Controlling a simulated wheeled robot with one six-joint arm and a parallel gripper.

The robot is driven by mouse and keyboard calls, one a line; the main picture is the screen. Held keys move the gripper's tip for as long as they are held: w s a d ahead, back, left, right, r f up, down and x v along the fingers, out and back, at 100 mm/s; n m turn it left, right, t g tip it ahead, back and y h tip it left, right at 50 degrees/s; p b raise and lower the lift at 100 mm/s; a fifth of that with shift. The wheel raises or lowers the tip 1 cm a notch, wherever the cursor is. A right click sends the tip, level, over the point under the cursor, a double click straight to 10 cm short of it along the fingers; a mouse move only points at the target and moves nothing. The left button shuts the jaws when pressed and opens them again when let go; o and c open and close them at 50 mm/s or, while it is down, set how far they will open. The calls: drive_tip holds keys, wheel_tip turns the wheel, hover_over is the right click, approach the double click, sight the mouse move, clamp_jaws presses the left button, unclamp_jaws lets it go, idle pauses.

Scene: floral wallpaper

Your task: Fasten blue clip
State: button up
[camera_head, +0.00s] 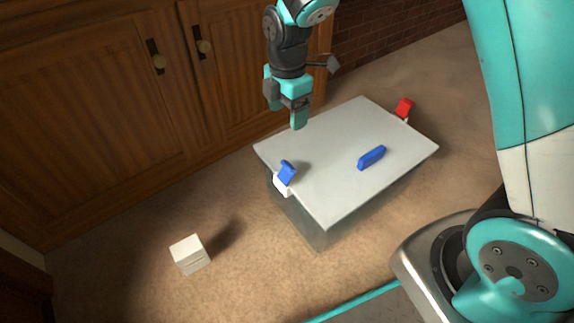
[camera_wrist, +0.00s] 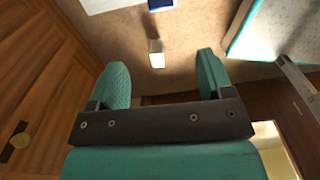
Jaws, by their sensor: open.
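The blue clip (camera_head: 286,173) sits at the left edge of the box's pale grey lid (camera_head: 325,140), on a white mount (camera_head: 282,185). Its flap stands up at a tilt, above the lid's level, not folded down the side. In the wrist view a blue piece, likely this clip (camera_wrist: 162,3), is cut off at the top edge. My gripper (camera_head: 297,117) hangs over the lid's back left edge, behind the clip and apart from it. In the wrist view its two teal fingers (camera_wrist: 163,82) are spread, with nothing between them.
A blue handle (camera_head: 372,157) lies on the lid. A red clip (camera_head: 404,108) stands up at the lid's right end. A white cube (camera_head: 190,254) is on the carpet at front left. Wooden cabinets (camera_head: 95,110) stand behind. The carpet left of the box is mostly clear.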

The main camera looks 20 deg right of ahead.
sight(287, 164)
wheel_tip(287, 164, down, 17)
drive_tip(key=b, duration=0.8)
drive_tip(key=shift+r, duration=0.2)
drive_tip(key=c, duration=0.9)
drive_tip(key=shift+d+r+y+p, duration=0.1)
drive_tip(key=shift+d+y+p, duration=0.45)
drive_tip(key=shift+p, duration=0.3)
drive_tip(key=shift+w+d+f+g+y+p, duration=0.15)
drive_tip(key=shift+d+g+y+p, duration=0.1)
drive_tip(key=shift+y+p, duration=0.35)
drive_tip(key=shift+d+f+g+y+p, duration=0.15)
drive_tip(key=shift+d+y+p, duration=0.1)
drive_tip(key=shift+y+p, duration=0.25)
drive_tip(key=shift+w+d+f+g+y+p, duration=0.1)
drive_tip(key=shift+d+f+g+y+p, duration=0.35)
drive_tip(key=shift+y, duration=0.7)
drive_tip(key=shift+w+d+f+y, duration=0.1)
drive_tip(key=shift+d+f+y, duration=0.1)
drive_tip(key=shift+f+y, duration=0.3)
drive_tip(key=shift+w+d+f+y, duration=0.1)
drive_tip(key=shift+d+f+y, duration=0.15)
drive_tip(key=shift+y, duration=0.45)
